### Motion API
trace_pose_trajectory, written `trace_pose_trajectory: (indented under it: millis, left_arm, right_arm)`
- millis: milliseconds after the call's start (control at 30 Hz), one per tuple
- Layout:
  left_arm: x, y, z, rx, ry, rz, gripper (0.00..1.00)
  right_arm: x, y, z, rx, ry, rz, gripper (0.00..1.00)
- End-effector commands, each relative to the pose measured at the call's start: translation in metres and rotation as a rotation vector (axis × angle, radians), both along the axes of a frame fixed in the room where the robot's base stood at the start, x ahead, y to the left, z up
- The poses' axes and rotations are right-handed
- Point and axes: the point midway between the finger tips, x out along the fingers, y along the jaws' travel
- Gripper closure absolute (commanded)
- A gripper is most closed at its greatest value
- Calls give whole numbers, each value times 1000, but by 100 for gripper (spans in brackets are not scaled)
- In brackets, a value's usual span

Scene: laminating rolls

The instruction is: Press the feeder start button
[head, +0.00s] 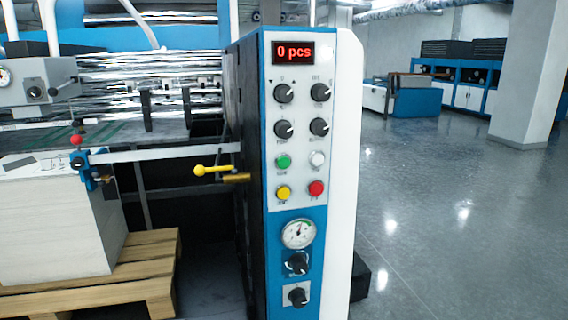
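The control panel (300,100) stands upright in the middle of the head view, on the blue and white end of a machine. Its red display (293,52) reads "0 pcs". Below several black knobs are four buttons: a green button (283,161), a white button (317,159), a yellow button (283,193) and a red button (316,188). Their labels are too small to read, so I cannot tell which one is the feeder start button. Neither of my grippers is in view, and nothing covers the buttons.
A paper stack (55,225) lies on a wooden pallet (130,265) at left. A yellow-handled lever (213,170) sticks out left of the panel. Shiny rollers (150,65) are behind. Open grey floor (450,220) lies right, with a pillar (535,75).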

Motion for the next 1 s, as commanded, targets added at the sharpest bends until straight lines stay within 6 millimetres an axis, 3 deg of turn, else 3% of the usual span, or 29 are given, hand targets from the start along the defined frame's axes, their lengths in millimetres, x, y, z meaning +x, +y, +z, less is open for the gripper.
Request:
trace_pose_trajectory:
  millis: [400, 1000]
  left_arm:
    - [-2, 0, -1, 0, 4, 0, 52]
    - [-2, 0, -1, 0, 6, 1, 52]
  right_arm:
    - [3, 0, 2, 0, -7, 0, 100]
    - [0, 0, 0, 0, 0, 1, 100]
